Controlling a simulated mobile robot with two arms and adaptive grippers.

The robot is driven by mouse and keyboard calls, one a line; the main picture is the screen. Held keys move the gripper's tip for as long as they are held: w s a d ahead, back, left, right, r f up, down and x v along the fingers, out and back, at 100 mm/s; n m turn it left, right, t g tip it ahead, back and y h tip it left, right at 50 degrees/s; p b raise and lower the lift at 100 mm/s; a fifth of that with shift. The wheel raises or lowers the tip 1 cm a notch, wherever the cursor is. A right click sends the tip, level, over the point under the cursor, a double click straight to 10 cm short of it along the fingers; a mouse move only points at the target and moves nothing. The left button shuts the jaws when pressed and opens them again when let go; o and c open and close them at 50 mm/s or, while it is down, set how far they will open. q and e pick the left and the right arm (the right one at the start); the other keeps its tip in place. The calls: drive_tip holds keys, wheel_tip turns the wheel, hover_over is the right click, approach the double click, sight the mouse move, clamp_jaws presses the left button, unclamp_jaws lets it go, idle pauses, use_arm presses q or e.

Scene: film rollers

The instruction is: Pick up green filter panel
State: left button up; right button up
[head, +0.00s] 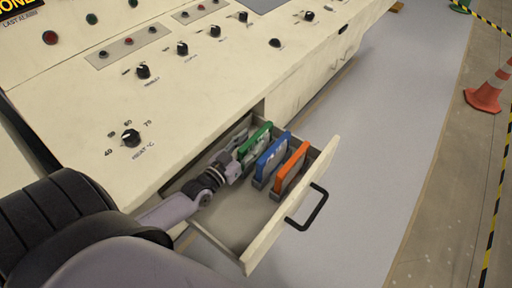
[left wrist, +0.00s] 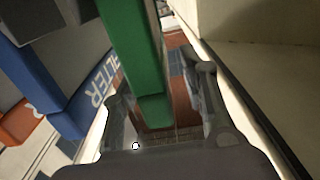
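The green filter panel (head: 256,140) stands upright in the open drawer (head: 238,236), at the back left of a row of panels. My left gripper (head: 231,165) is inside the drawer at the near end of the green panel. In the left wrist view the green panel (left wrist: 139,60) reaches down between the two fingers of my left gripper (left wrist: 165,100). The fingers are apart, with a visible gap between the panel and the right finger. Whether the left finger touches the panel I cannot tell. My right gripper is not in view.
A blue filter panel (head: 272,155) and an orange filter panel (head: 291,168) stand beside the green one. The drawer has a black handle (head: 309,212). The control console (head: 200,90) with knobs rises behind the drawer. A traffic cone (head: 487,94) stands far right on open floor.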

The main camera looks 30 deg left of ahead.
use_arm(q)
drive_tip(key=shift+w+d+f, duration=0.1)
drive_tip(key=shift+w, duration=0.85)
clamp_jaws()
